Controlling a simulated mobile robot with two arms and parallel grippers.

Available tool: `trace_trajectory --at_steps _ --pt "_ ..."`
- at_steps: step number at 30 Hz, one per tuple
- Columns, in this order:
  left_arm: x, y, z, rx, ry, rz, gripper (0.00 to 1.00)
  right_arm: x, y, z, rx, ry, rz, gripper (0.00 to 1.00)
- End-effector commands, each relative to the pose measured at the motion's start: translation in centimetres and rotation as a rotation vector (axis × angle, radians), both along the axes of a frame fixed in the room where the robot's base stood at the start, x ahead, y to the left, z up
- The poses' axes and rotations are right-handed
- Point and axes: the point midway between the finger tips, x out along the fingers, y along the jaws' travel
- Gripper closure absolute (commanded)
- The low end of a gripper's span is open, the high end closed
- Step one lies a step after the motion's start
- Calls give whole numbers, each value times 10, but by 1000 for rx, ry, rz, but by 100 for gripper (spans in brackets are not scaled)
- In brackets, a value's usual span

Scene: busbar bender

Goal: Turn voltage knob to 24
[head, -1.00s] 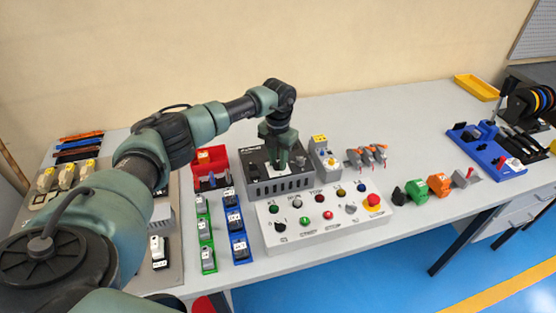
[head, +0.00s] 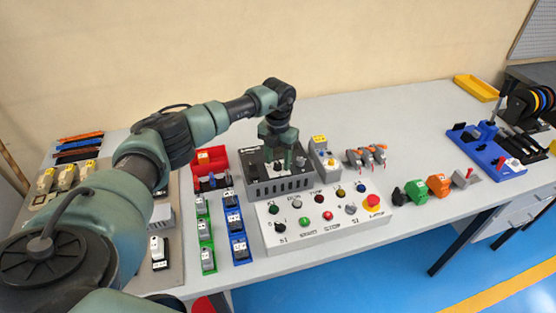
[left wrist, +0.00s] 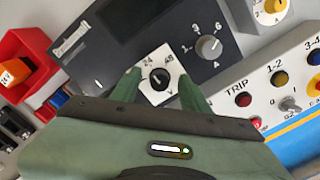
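The voltage knob (left wrist: 160,78) is a small black knob on a white dial marked 24, 48 and V, in the left wrist view. Its pointer is too small to read surely. It sits on a dark-topped power unit (head: 284,187), whose front has vent slots in the head view. My left gripper (left wrist: 159,75) points down over the dial, with one green finger on each side of the knob and a gap between them. In the head view the left gripper (head: 278,160) hides the knob. My right gripper is not in view.
A larger grey knob (left wrist: 209,47) is close beside the dial. A white control panel (head: 322,233) with buttons and a red emergency stop (head: 372,202) stands in front. A red bin (head: 206,160) is to the left, and a small box with a yellow top (head: 320,139) to the right.

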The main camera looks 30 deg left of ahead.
Motion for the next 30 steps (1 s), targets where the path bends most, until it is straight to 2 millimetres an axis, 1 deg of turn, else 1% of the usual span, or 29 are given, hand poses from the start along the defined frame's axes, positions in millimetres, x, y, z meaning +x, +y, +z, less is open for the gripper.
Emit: trace_trajectory --at_steps 5,8,16,21,25,30 --pt "-1 0 0 0 3 -1 55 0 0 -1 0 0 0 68" --pt "0 -1 6 -1 1 -2 55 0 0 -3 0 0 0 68" --pt "1 0 50 0 -2 -1 55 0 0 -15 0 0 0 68" --pt "0 0 71 0 0 -1 55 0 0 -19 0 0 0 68" --pt "0 0 77 0 1 -1 55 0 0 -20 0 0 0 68" --pt "0 0 78 0 2 0 55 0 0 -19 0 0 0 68"
